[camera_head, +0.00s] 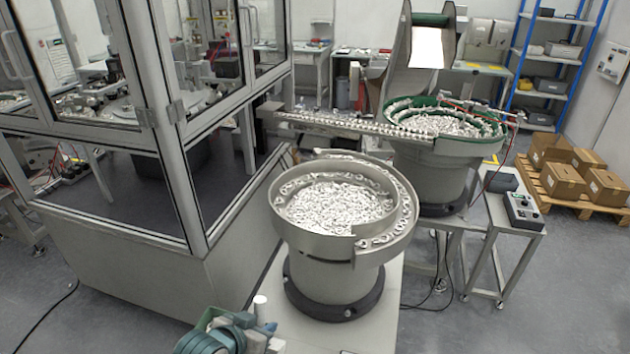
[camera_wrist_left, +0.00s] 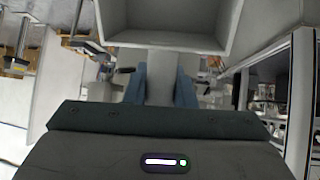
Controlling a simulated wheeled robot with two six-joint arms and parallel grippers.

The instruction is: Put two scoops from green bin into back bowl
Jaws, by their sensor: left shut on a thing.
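My left gripper (camera_wrist_left: 160,80) is shut on the handle of a pale grey scoop (camera_wrist_left: 168,40), with a blue finger on each side of the handle in the left wrist view. The scoop's box-shaped pan fills the top of that view; the part of its inside that shows looks empty. In the head view only part of my left arm shows at the bottom edge, short of the front bowl. The back bowl (camera_head: 478,146) has a green inner rim and holds many small shiny parts. The green bin is not in view. My right gripper is not in view.
The front bowl (camera_head: 322,250), full of shiny parts, stands between my left arm and the back bowl. A linear track (camera_head: 345,124) runs left from the back bowl. A framed glass enclosure (camera_head: 190,190) stands left. A control box (camera_head: 522,210) sits right on a small table.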

